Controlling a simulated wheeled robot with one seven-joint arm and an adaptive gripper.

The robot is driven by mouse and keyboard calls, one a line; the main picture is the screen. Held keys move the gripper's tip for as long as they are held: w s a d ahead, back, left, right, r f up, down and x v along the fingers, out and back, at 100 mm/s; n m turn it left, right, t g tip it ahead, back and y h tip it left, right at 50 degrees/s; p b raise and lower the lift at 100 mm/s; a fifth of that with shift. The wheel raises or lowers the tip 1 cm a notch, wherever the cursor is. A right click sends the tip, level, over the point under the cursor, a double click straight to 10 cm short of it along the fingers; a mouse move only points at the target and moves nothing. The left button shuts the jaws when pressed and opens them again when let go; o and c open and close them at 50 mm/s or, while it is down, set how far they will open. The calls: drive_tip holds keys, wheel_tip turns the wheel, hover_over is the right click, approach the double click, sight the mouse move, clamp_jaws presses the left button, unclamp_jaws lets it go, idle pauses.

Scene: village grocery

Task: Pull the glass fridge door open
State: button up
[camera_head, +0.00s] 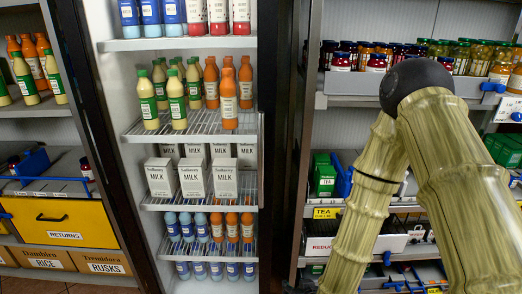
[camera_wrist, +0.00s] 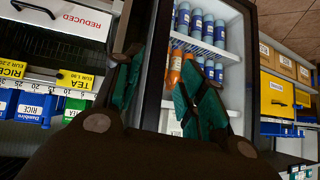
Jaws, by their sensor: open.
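The upright fridge with a dark frame (camera_head: 282,150) stands in the middle of the head view. Its lit shelves of bottles and milk cartons show clearly, and the glass itself is hard to make out. I see no clear gap at the door's edge. In the wrist view the fridge's dark upright edge (camera_wrist: 156,65) runs between my fingers. My gripper (camera_wrist: 160,92) is open, one green-padded finger on either side of that edge as pictured. I cannot tell whether either finger touches it. The handle is not clearly distinguishable. My gripper is out of sight in the head view.
Shelving with jars (camera_head: 440,55) and a green tea box (camera_head: 324,178) stands right of the fridge, partly behind my arm. A yellow returns drawer (camera_head: 62,222) and bottle shelves are on the left. A reduced-goods bin (camera_wrist: 65,18) lies close left of my gripper.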

drive_tip(key=w+a+r+t+p, duration=0.1)
drive_tip(key=w+a+r+t, duration=0.1)
drive_tip(key=w+r, duration=0.35)
drive_tip(key=w+a+r+t, duration=0.2)
drive_tip(key=r, duration=0.6)
drive_tip(key=t+y+p, duration=0.1)
drive_tip(key=t, duration=0.3)
approach(262, 157)
drive_tip(key=shift+n, duration=0.4)
drive_tip(key=w+p, duration=0.1)
drive_tip(key=w, duration=0.2)
drive_tip(key=w+a+p, duration=0.1)
drive_tip(key=w, duration=0.3)
drive_tip(key=w+a+p, duration=0.1)
drive_tip(key=w+p, duration=0.1)
drive_tip(key=w, duration=0.1)
drive_tip(key=shift+w+f, duration=0.15)
drive_tip(key=shift+w, duration=0.25)
clamp_jaws()
